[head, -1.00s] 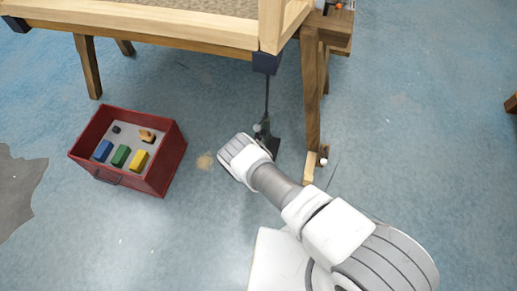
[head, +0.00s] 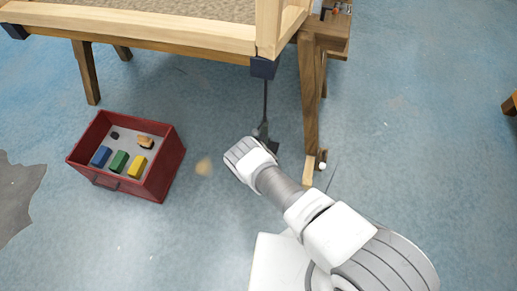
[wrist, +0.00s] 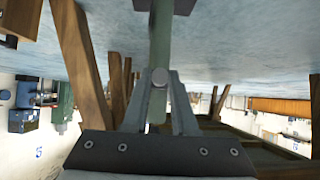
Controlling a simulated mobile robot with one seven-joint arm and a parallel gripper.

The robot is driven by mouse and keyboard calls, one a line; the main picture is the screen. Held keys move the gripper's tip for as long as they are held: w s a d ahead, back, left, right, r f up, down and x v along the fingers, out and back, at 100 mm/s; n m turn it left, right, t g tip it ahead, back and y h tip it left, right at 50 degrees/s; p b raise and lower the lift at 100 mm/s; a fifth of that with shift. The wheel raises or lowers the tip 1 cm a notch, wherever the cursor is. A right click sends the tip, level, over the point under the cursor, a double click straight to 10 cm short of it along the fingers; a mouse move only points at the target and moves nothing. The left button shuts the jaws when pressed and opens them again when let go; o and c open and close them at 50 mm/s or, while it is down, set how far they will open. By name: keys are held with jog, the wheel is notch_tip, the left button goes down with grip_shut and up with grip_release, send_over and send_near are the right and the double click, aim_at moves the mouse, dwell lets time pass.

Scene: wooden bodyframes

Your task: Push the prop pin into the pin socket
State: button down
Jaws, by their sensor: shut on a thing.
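I cannot tell how deep the pin sits. The pin socket is hidden behind the pin and fingers. In the head view the dark prop (head: 266,100) stands under the dark corner block of the wooden frame (head: 200,38).
A red box (head: 160,175) with several coloured blocks stands on the floor at left. A wooden leg (head: 309,95) stands right of the prop, with a small wooden piece (head: 309,168) at its foot. The blue floor between box and arm is clear.

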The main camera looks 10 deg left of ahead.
jog(key=shift+w, duration=0.2)
jog(key=c, duration=0.6)
grip_release()
jog(key=p+v, duration=0.7)
jog(key=v, duration=1)
jog(key=shift+s+r+p, duration=0.15)
jog(key=shift+p, duration=0.2)
